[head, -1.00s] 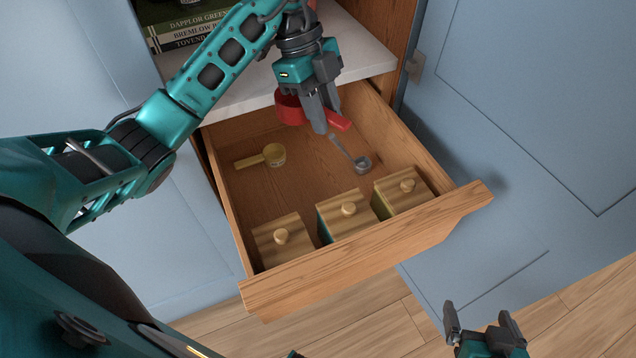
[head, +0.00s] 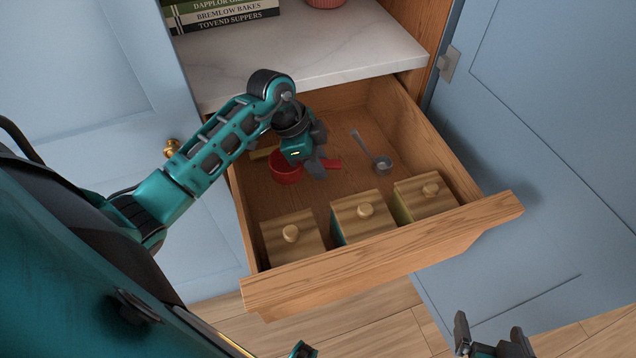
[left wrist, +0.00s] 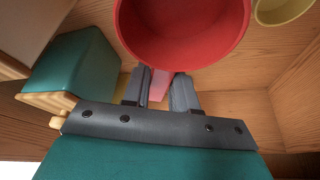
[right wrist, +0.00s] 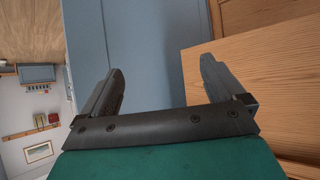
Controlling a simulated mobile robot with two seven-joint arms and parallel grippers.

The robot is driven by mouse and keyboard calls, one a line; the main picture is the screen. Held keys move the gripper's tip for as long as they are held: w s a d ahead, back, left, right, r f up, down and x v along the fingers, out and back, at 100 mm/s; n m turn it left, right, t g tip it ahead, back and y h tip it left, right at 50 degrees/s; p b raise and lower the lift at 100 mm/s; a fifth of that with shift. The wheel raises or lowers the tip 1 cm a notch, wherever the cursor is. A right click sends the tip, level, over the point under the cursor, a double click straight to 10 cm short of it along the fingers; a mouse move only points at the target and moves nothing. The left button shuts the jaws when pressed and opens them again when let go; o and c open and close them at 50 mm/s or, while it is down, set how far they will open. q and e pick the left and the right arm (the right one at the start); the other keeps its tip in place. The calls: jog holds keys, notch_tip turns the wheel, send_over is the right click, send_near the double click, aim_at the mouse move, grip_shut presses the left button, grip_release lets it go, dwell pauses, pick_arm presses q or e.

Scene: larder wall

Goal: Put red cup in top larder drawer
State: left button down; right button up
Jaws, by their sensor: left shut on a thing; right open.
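The red cup (head: 286,168), a round measuring cup with a flat handle, is inside the open wooden top drawer (head: 385,260), toward its left middle. My left gripper (head: 319,170) is shut on the cup's handle. The left wrist view shows the red cup (left wrist: 185,35) just beyond the fingertips (left wrist: 160,87), its handle between them. I cannot tell whether the cup touches the drawer floor. My right gripper (head: 490,335) is open and empty, low in front of the drawer; it also shows in the right wrist view (right wrist: 158,85).
Several canisters with wooden lids (head: 364,215) line the drawer's front. A grey measuring spoon (head: 381,165) lies to the right of the cup. A yellow cup (left wrist: 282,10) is close beside the red one, mostly hidden by my arm in the head view. A marble shelf (head: 300,50) holds books (head: 225,15).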

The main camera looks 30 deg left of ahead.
aim_at(324, 191)
pick_arm(q)
jog(key=shift+f, duration=0.9)
jog(key=shift+f+b, duration=0.3)
jog(key=shift+f, duration=0.6)
notch_tip(324, 191, down, 3)
jog(key=shift+f+b, duration=0.15)
jog(key=shift+b, duration=0.25)
pick_arm(e)
jog(key=shift+w+a+f, duration=0.15)
jog(key=shift+w+a, duration=0.15)
jog(key=shift+a, duration=0.25)
pick_arm(q)
jog(key=c, duration=0.9)
grip_release()
